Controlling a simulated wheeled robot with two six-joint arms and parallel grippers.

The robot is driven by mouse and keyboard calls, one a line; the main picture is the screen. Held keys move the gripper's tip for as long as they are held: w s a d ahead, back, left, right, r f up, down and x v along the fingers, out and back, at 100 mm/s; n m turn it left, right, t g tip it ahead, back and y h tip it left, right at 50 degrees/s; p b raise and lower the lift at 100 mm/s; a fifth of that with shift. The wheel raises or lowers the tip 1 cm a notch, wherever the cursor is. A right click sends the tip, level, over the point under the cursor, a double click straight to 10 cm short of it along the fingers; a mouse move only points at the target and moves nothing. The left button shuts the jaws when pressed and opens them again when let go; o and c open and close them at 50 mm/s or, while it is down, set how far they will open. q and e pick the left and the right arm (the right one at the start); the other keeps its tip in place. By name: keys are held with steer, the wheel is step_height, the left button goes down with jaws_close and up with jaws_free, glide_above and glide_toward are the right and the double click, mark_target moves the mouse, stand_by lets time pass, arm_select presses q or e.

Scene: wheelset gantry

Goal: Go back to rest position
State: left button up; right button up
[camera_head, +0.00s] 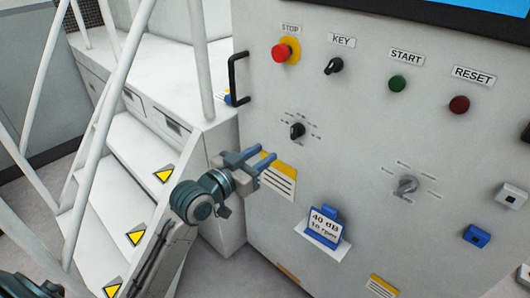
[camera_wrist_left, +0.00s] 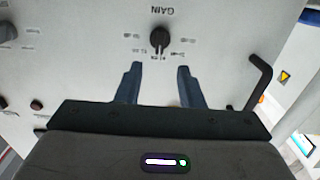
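My left gripper (camera_head: 262,160) is in front of the white control panel (camera_head: 350,130), a little below and left of the black gain knob (camera_head: 297,130). In the left wrist view its two blue fingers (camera_wrist_left: 157,85) are spread apart with nothing between them. The gain knob (camera_wrist_left: 159,40) shows there just beyond the fingertips, apart from them. A dark arm part of mine shows at the bottom left corner of the head view. My right gripper is not in either view.
The panel carries a red stop button (camera_head: 281,53), a key switch (camera_head: 333,65), a green start button (camera_head: 397,83), a grey knob (camera_head: 405,185) and a black handle (camera_head: 236,78). White stairs with railings (camera_head: 130,150) stand at left. A blue-and-white card (camera_head: 324,226) is below.

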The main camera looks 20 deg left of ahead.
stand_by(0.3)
